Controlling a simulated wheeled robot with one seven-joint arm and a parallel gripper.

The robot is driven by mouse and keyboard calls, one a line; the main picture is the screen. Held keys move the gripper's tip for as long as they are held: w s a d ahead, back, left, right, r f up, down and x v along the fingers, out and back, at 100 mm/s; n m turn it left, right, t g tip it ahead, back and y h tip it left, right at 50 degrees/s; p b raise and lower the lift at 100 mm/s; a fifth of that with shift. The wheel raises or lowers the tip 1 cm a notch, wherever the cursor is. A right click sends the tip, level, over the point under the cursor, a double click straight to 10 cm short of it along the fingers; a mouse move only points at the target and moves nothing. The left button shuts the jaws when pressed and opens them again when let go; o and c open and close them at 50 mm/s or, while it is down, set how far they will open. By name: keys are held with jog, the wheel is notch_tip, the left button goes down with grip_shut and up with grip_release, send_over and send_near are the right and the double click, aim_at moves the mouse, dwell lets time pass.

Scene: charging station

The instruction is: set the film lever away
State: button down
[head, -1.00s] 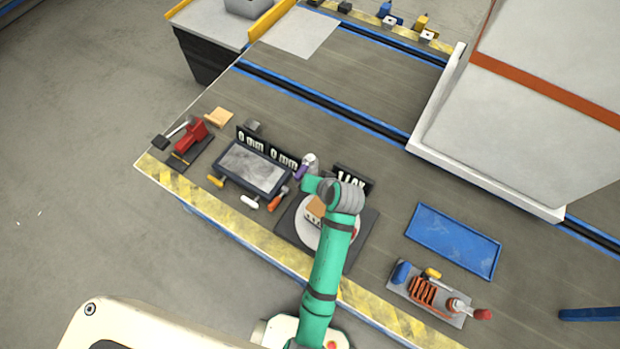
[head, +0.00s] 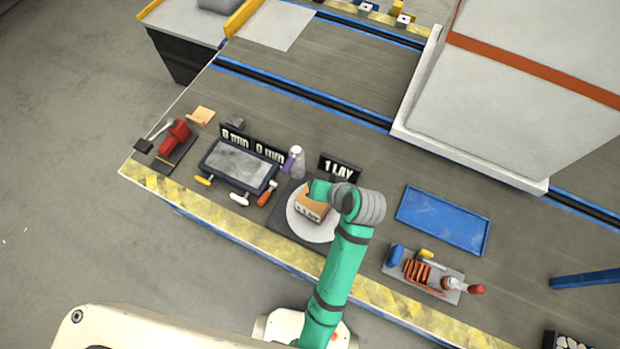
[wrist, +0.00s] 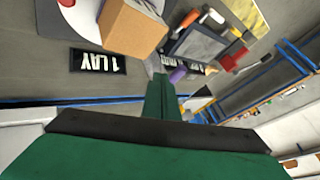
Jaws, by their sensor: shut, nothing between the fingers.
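A red device (head: 174,137) with a grey lever arm (head: 160,129) and a dark block (head: 144,146) stands at the table's left end. I cannot tell for certain that this is the film lever. The red device also shows in the wrist view (wrist: 229,62). A cardboard box (head: 311,206) sits on a round white plate (head: 300,228); it also shows in the wrist view (wrist: 132,28). My gripper (wrist: 160,88) is shut and empty, near the box and the purple-capped bottle (head: 293,162). In the head view my wrist partly hides it.
A framed grey panel (head: 238,163) has yellow, white and orange handles before it. A "1 LAY" sign (head: 340,169) stands behind the plate. To the right are an empty blue tray (head: 443,220) and a tool board (head: 450,272). A large white cabinet (head: 510,90) stands behind.

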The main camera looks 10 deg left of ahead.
jog(key=shift+v, duration=0.9)
